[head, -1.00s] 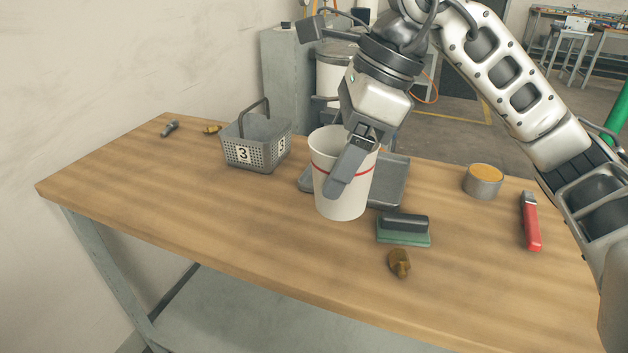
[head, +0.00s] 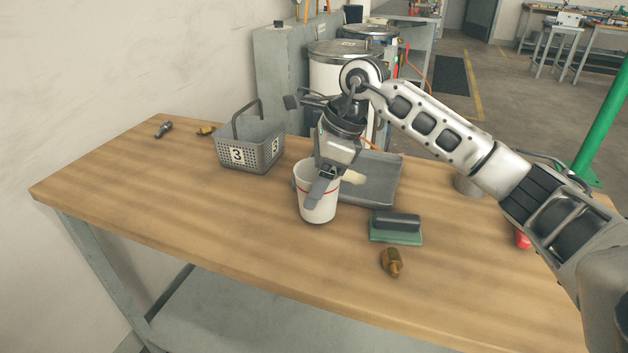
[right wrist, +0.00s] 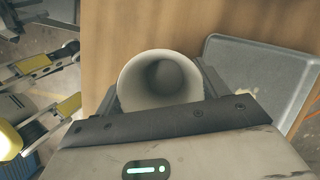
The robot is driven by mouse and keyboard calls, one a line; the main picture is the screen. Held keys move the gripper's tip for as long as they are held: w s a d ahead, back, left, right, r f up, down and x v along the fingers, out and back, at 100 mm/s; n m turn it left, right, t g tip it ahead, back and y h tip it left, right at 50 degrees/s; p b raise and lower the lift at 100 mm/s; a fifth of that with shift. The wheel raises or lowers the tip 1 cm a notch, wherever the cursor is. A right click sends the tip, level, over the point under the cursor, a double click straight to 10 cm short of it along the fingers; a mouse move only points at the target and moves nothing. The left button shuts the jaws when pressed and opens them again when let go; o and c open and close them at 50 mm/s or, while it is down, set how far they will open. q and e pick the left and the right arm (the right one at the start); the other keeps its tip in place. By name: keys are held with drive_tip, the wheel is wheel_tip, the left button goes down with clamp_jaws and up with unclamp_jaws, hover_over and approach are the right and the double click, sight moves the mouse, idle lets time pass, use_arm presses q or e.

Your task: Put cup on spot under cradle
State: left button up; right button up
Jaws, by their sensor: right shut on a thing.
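A white cup (head: 316,208) with a red stripe stands upright in the head view, in front of the grey tray. My right gripper (head: 321,192) is shut on it, with a finger over its near side. I cannot tell whether the cup's base touches the table or is slightly above it. In the right wrist view the cup (right wrist: 161,80) sits between the two fingers, and its inside looks empty. The cradle and the spot under it cannot be made out in these frames. My left gripper is not in view.
On the wooden table (head: 200,230) are a grey tray (head: 385,190), a numbered basket (head: 250,150), a green-based block (head: 396,228), a brass fitting (head: 391,262) and a partly hidden tin (head: 468,186). A cream-coloured piece (head: 352,177) shows beside the gripper. The table's front left is clear.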

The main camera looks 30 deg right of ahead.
drive_tip(key=shift+f, duration=0.3)
drive_tip(key=shift+f, duration=0.1)
drive_tip(key=shift+f, duration=0.15)
drive_tip(key=o, duration=0.9)
drive_tip(key=shift+o, duration=0.2)
